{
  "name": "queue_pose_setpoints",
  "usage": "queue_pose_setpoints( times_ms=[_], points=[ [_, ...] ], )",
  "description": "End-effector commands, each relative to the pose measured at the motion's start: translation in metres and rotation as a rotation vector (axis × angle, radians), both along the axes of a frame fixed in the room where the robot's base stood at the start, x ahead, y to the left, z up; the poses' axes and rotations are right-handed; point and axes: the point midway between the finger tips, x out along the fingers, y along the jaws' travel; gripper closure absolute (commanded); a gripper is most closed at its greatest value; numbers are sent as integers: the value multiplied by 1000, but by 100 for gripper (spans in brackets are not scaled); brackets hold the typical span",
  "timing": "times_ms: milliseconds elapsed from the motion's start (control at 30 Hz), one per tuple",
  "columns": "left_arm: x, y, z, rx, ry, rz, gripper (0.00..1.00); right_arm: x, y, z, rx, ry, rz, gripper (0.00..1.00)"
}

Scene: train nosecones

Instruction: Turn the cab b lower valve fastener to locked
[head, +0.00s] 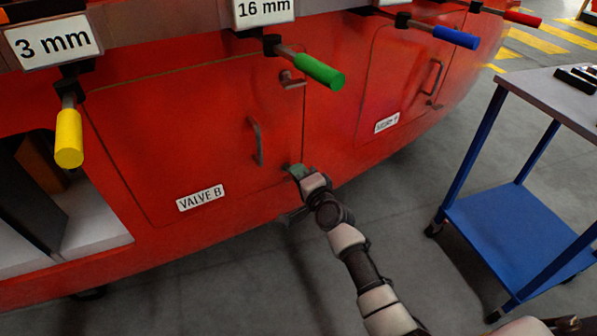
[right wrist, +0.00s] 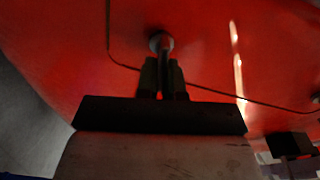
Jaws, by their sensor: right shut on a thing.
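The red cab's door labelled VALVE B (head: 200,197) is closed, with a handle (head: 256,140) on its right side. An upper fastener (head: 291,79) shows at the door's top right. My right gripper (head: 295,172) is at the door's lower right corner, covering most of the lower fastener there. In the right wrist view the gripper fingers (right wrist: 163,80) are shut on the lower valve fastener, whose round grey head (right wrist: 161,41) shows just beyond the fingertips. Its turn angle is hard to tell. My left gripper is not in view.
Tools with yellow (head: 69,138), green (head: 320,72), blue (head: 456,37) and red (head: 522,18) handles hang along the top. A blue trolley (head: 520,235) stands at the right. An open compartment (head: 95,235) is at the left. Grey floor is clear between cab and trolley.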

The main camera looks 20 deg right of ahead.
Motion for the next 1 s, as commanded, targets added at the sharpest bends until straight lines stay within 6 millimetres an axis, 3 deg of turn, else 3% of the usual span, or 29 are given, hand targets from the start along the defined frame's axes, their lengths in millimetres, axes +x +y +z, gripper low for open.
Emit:
queue_pose_setpoints(
  times_ms=[400, 967, 1000],
  points=[
    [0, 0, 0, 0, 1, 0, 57, 0, -1, -3, 183, 34, -3, 100],
    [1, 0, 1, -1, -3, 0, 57, 0, -1, -4, 209, 39, -3, 100],
    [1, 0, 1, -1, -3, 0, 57, 0, -1, -4, 208, 39, -2, 86]
  ],
)
